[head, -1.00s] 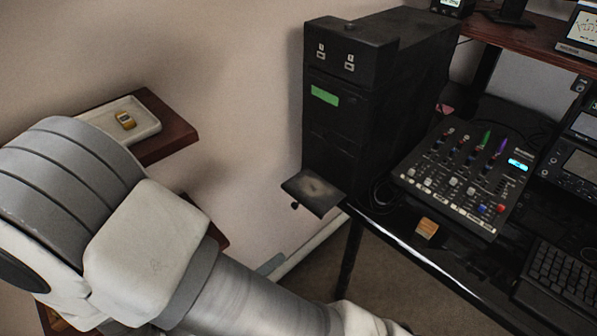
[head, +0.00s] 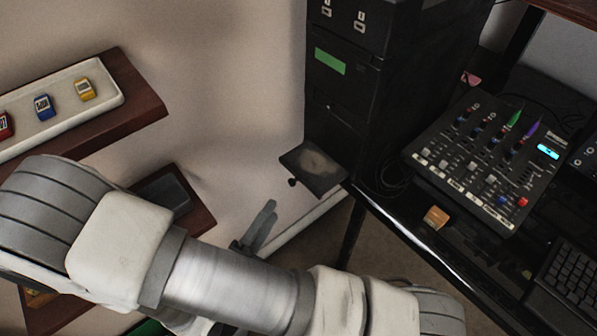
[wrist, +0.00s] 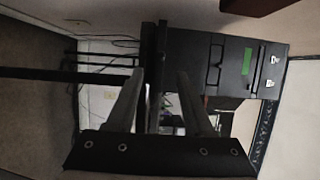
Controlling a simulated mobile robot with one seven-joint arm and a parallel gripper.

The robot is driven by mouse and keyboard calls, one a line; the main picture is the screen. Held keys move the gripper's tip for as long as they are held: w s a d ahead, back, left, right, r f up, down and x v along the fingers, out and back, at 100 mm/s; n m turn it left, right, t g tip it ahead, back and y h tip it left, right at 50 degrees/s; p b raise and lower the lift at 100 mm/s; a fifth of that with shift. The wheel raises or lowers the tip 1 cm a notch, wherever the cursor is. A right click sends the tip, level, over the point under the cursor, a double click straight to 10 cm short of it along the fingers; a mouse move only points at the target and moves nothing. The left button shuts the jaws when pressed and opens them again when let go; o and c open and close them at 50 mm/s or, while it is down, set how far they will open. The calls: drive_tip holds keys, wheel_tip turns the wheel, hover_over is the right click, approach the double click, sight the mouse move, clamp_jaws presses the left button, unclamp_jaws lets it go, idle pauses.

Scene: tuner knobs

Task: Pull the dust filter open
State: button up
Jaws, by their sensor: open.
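The dust filter (head: 314,167) is a dark flat panel with a dusty grey patch, sticking out from the bottom front of the black computer tower (head: 345,110). A small dark knob (head: 292,182) shows at its outer edge. My gripper (head: 266,214) is below and left of the filter in the head view, apart from it in the picture, and partly hidden behind my arm. In the wrist view my gripper (wrist: 160,80) is open, fingers pointing toward the tower (wrist: 195,60), which appears sideways. A dark bar shows between the fingertips; I cannot tell whether it is the filter.
The tower stands on a black desk (head: 400,225) with a mixer (head: 490,155), an orange-brown block (head: 436,216) and a keyboard (head: 570,285). At left, a wall shelf (head: 140,105) carries a white tray (head: 65,125) with small coloured items. A lower shelf (head: 195,215) is beside my arm.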

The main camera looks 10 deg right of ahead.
sight(298, 171)
drive_tip(key=b+x, duration=0.2)
drive_tip(key=x, duration=1.1)
drive_tip(key=shift+w+d, duration=0.1)
drive_tip(key=shift+d, duration=0.05)
drive_tip(key=shift+r, duration=0.1)
clamp_jaws()
idle(0.7)
